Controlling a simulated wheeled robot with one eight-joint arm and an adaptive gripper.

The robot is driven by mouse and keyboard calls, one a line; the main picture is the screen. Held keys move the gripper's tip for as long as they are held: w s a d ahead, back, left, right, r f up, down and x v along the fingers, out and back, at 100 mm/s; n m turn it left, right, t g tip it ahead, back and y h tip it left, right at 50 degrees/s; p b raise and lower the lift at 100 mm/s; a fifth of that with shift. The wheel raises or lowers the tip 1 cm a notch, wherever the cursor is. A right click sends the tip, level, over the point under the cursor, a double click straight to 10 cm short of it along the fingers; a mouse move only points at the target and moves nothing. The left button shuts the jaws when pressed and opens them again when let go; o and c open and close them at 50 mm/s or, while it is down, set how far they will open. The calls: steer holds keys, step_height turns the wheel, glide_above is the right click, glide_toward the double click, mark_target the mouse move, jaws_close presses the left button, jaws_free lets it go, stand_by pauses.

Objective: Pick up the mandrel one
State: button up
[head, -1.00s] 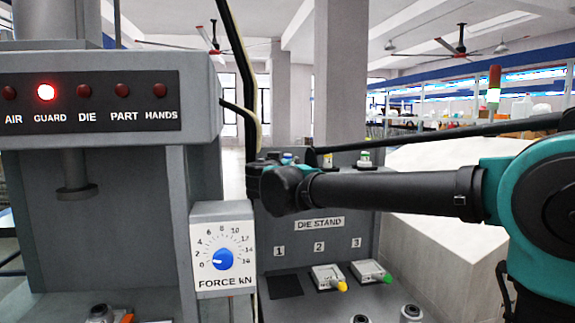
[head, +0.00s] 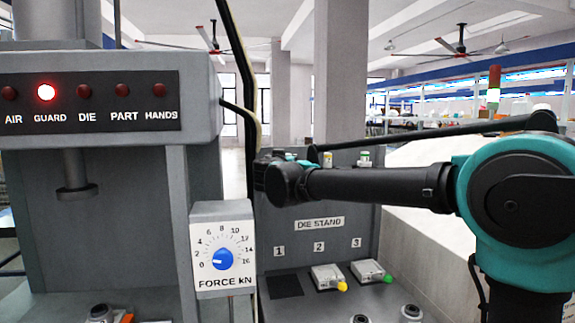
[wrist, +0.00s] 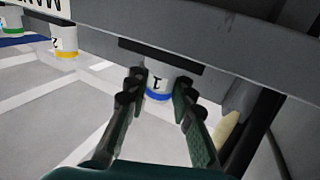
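Mandrel one, a white cylinder marked 1 with a blue band (wrist: 158,84), hangs in view below a dark slot in the wrist view, appearing upside down there. My gripper (wrist: 158,88) is open, with one finger on each side of the mandrel in that view. The right finger overlaps the mandrel's edge; I cannot tell whether either finger touches it. In the head view my arm's wrist covers the gripper, and I cannot make out mandrel one there.
The yellow-banded mandrel 2 (wrist: 64,42) and green-banded mandrel 3 (wrist: 11,21) are to the left. In the head view, the die stand (head: 345,240) holds two grey dies (head: 328,277) in front. The press (head: 175,215) stands left of my arm.

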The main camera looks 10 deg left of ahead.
jaws_close()
step_height(320, 180, up, 20)
stand_by(0.7)
stand_by(0.3)
